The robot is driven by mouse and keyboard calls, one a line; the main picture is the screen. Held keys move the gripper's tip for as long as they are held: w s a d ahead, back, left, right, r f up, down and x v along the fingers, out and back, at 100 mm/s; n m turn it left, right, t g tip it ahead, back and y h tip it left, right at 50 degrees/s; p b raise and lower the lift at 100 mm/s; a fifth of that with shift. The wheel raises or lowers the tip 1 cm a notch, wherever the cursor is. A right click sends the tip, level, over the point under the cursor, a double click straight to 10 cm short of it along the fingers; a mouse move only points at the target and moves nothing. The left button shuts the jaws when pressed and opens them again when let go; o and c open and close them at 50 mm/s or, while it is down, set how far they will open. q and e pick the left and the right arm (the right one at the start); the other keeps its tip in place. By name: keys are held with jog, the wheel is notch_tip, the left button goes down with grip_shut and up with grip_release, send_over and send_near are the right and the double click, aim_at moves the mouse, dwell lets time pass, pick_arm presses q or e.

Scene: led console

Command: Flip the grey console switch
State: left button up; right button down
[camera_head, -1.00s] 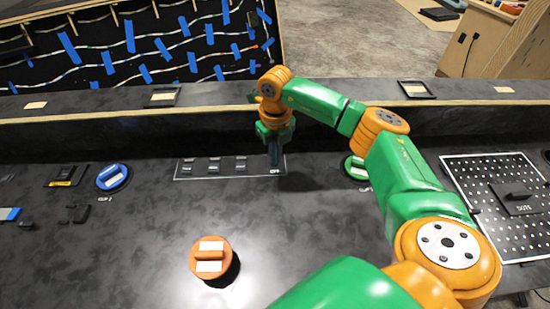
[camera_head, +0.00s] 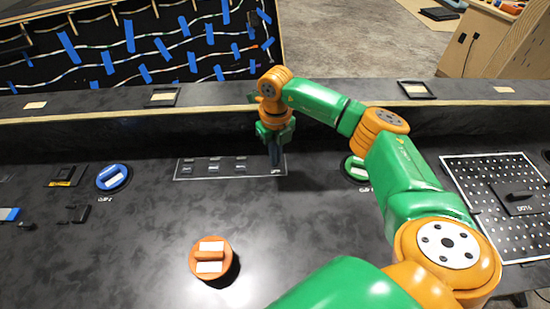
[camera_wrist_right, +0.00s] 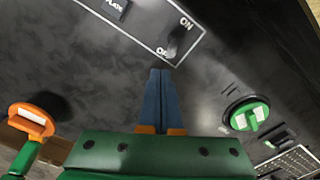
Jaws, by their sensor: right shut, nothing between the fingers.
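A white-outlined panel (camera_head: 204,176) lies on the dark console, with several small labelled parts along it. In the right wrist view a dark switch (camera_wrist_right: 181,43) sits at the panel's end, between the printed words ON and OFF. In the head view my gripper hides most of that switch. My right gripper (camera_head: 276,161) points down at the panel's right end. In the right wrist view its fingers (camera_wrist_right: 160,72) are together and empty, with the tips close to the OFF end of the switch. I cannot tell whether they touch it. My left gripper is not in view.
An orange knob (camera_head: 210,257) stands in front, a blue knob (camera_head: 111,176) at left, and a green knob (camera_head: 355,168) behind my right arm. A perforated board (camera_head: 478,200) lies at right. A raised ledge (camera_head: 130,128) runs behind the panel. The surface between panel and orange knob is clear.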

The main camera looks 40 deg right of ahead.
jog(key=shift+f, duration=0.1)
dwell(0.6)
jog(key=shift+f+b, duration=1.05)
jog(key=shift+f, duration=0.35)
jog(key=shift+w+d, duration=0.1)
jog(key=shift+w+d+b, duration=0.3)
jog(key=shift+w+b, duration=0.15)
jog(key=shift+w, duration=0.05)
jog(key=shift+w+d+b, duration=0.25)
jog(key=shift+w+b, duration=0.2)
jog(key=shift+w, duration=0.05)
notch_tip(320, 180, up, 7)
jog(key=p, duration=0.7)
jog(key=shift+s+a, duration=0.2)
jog(key=shift+s, duration=0.2)
